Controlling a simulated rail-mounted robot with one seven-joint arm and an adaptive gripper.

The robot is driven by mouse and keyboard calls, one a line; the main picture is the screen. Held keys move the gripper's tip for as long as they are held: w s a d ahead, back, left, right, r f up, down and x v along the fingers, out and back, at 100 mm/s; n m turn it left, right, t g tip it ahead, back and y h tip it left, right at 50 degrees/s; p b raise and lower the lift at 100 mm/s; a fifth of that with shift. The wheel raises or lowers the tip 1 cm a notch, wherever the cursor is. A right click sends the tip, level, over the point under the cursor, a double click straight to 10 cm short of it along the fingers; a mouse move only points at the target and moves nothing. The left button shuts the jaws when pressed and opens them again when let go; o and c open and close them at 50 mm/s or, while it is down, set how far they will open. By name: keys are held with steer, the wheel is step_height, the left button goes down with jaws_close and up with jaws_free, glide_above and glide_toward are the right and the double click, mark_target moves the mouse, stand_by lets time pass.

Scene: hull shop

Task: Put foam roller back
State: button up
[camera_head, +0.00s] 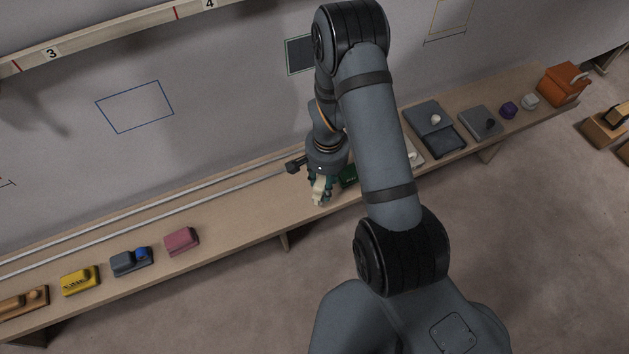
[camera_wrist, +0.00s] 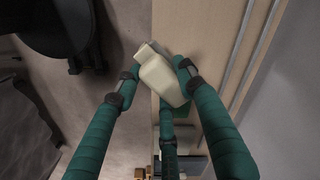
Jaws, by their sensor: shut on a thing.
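My gripper (camera_head: 318,187) is shut on a cream-coloured object (camera_wrist: 160,78). In the wrist view the green fingers (camera_wrist: 157,72) close around this blocky object, which has a narrower end at the upper left. In the head view the same cream object (camera_head: 318,198) hangs tilted just by the front edge of the long wooden shelf (camera_head: 255,208). Its shape is partly hidden by the fingers, and I cannot tell for certain that it is the foam roller.
On the shelf to the left stand a pink block (camera_head: 181,241), a grey holder with a blue ball (camera_head: 131,261) and a yellow item (camera_head: 80,280). To the right are dark trays (camera_head: 480,122), a purple item (camera_head: 508,109) and an orange box (camera_head: 563,85). Shelf between pink block and gripper is clear.

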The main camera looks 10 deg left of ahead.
steer(key=shift+w+a+f+p, duration=0.2)
steer(key=shift+w+a+f, duration=0.4)
steer(key=shift+f, duration=0.55)
steer(key=shift+w+a+f+p, duration=0.25)
steer(key=shift+w+a+f, duration=0.35)
steer(key=shift+f, duration=0.6)
steer(key=shift+w+a+f+p, duration=0.2)
steer(key=shift+w+a+f, duration=0.4)
steer(key=shift+f, duration=0.55)
steer(key=shift+f, duration=0.15)
steer(key=o, duration=1)
steer(key=shift+o, duration=0.3)
step_height(320, 180, up, 12)
steer(key=shift+b, duration=0.4)
steer(key=shift+d, duration=0.1)
